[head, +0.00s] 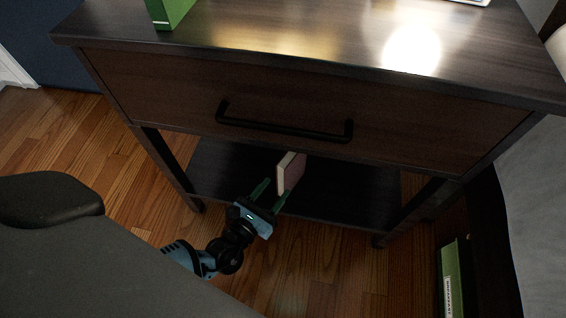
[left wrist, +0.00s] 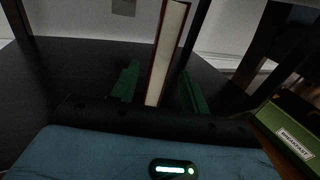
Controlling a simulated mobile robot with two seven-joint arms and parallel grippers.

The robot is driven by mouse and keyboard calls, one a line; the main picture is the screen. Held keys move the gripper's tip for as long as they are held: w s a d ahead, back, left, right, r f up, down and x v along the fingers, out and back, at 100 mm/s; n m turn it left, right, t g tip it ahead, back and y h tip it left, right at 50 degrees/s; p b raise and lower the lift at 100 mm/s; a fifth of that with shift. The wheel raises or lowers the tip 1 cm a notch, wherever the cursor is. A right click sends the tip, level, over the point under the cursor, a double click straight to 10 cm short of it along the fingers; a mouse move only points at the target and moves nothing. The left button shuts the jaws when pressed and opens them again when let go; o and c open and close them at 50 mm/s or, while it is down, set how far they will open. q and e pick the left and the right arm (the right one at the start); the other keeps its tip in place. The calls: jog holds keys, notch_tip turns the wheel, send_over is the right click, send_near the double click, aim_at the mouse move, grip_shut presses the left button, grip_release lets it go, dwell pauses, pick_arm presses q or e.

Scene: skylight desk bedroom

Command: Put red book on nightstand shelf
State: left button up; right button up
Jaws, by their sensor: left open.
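The red book (head: 291,173) stands upright on the dark lower shelf (head: 350,190) of the nightstand (head: 300,95). In the left wrist view the book (left wrist: 167,55) rises between my finger tips, its pale page edges facing the camera and its red cover showing along the sides. My left gripper (head: 270,192) is open, with its green fingers on either side of the book's near end. In the left wrist view the fingers (left wrist: 160,90) stand apart from the book, with a gap on each side. My right gripper is not in view.
A green box marked "BREAKFAST" (left wrist: 292,133) lies right of the nightstand, beside the bed (head: 540,190). The shelf is otherwise clear.

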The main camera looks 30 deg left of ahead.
pick_arm(q)
jog(key=s, duration=0.3)
jog(key=shift+s+a+p, duration=0.15)
jog(key=shift+s+p, duration=0.05)
jog(key=shift+p, duration=0.1)
